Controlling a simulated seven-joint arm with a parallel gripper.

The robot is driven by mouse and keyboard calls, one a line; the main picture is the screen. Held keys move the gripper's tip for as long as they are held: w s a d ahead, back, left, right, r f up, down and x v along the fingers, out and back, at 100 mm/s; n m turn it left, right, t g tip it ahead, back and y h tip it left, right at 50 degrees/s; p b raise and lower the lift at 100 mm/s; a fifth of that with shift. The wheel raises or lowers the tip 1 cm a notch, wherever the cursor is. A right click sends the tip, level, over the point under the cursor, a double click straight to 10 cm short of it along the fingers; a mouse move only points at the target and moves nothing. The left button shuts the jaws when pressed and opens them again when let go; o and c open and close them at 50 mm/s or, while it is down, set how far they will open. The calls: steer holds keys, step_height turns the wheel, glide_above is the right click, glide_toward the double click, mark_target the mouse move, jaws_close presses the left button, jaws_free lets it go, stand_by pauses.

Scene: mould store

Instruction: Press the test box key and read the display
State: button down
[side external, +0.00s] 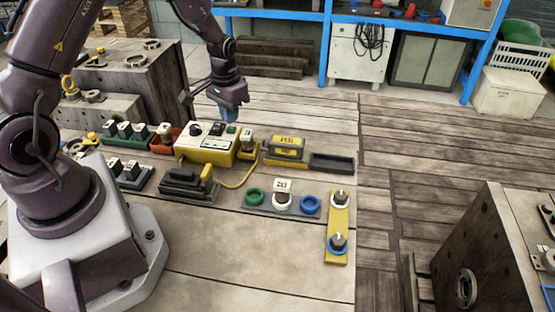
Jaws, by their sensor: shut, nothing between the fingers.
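The test box (207,150) is a yellow box with a pale top panel, standing near the back of the bench. Its top carries a dark knob (195,130), a small dark display (216,129) and a green key (231,130). The display is too small to read. My gripper (231,118) points down with its fingers shut and empty, just above the right part of the panel, close to the green key. I cannot tell whether the fingertips touch the key.
A yellow cable (243,180) runs from the box's right side. A yellow block (286,148) and black tray (332,163) stand right, a black-and-yellow tool (188,184) in front. The bench front (240,260) is clear.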

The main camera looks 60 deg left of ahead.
steer(key=shift+r, duration=2.3)
steer(key=s+d+r+m+t, duration=0.1)
steer(key=s+d+r+t, duration=0.1)
steer(key=s+d+r, duration=0.6)
steer(key=s+d+r+m+t, duration=0.2)
steer(key=s+d+r, duration=0.5)
steer(key=r, duration=0.7)
steer(key=shift+s+d+r+t, duration=0.2)
steer(key=shift+s+d+t, duration=0.15)
steer(key=shift+s+t, duration=0.6)
